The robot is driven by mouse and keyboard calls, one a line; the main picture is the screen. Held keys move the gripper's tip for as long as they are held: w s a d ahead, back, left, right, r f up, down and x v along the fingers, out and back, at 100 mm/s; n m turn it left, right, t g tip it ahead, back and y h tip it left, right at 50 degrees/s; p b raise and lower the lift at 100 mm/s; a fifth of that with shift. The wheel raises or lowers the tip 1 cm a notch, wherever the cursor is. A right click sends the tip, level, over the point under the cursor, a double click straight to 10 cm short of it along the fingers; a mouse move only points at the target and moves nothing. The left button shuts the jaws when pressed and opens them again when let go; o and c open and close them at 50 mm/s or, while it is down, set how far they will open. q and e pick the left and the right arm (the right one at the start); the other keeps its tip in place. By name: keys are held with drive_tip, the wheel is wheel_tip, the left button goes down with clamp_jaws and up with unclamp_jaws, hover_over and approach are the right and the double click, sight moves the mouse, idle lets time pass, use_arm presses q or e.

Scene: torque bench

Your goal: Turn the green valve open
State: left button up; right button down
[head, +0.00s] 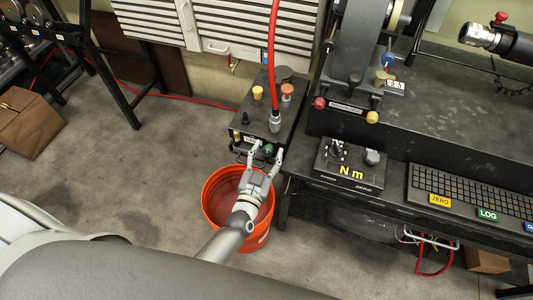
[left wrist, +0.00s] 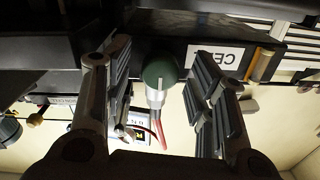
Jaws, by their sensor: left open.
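The green valve (head: 268,149) is a small round knob on the front of the black box (head: 262,124) beside the bench. In the left wrist view the green valve (left wrist: 160,70) shows between my fingers, with a light metal stem or fitting below it. My left gripper (head: 266,156) points at the valve with its fingers apart, one on each side. In the left wrist view the fingers of my left gripper (left wrist: 160,95) show gaps to the knob on both sides; I cannot tell the exact depth between them. My right gripper is out of view.
An orange bucket (head: 213,202) stands on the floor under my left gripper. A red hose (head: 273,55) rises from the box top near yellow (head: 257,92) and orange (head: 288,89) knobs. The bench with an N m panel (head: 350,166) and keyboard (head: 470,196) is at the right.

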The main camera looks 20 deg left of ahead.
use_arm(q)
drive_tip(key=shift+c, duration=0.5)
drive_tip(key=c, duration=0.9)
